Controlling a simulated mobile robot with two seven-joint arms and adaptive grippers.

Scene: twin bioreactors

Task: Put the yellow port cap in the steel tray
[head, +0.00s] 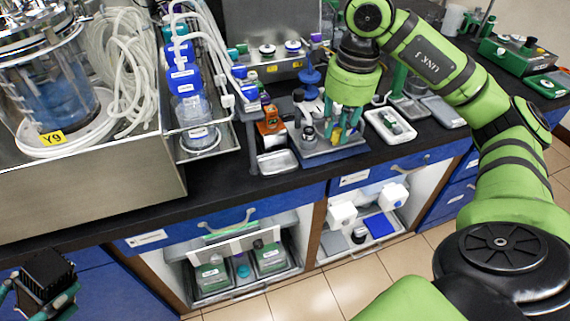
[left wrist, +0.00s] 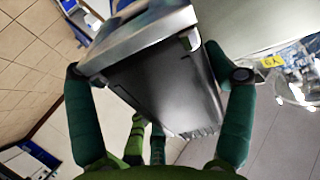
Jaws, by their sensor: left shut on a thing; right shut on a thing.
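A small steel tray (head: 278,162) lies empty at the counter's front edge, left of my right gripper. My right gripper (head: 345,132) points down over a blue-grey rack (head: 335,153). My left gripper (head: 42,296) is at the bottom left, in front of the counter, shut on a black finned block (head: 48,272). In the left wrist view the block (left wrist: 165,85) fills the space between the two green fingers (left wrist: 158,100).
An orange-brown holder (head: 270,127) stands behind the steel tray. A white tray (head: 390,126) is right of the rack. A large bioreactor (head: 50,85) in a steel basin with tubing stands at left. Open shelves with bottles (head: 212,277) are below the counter.

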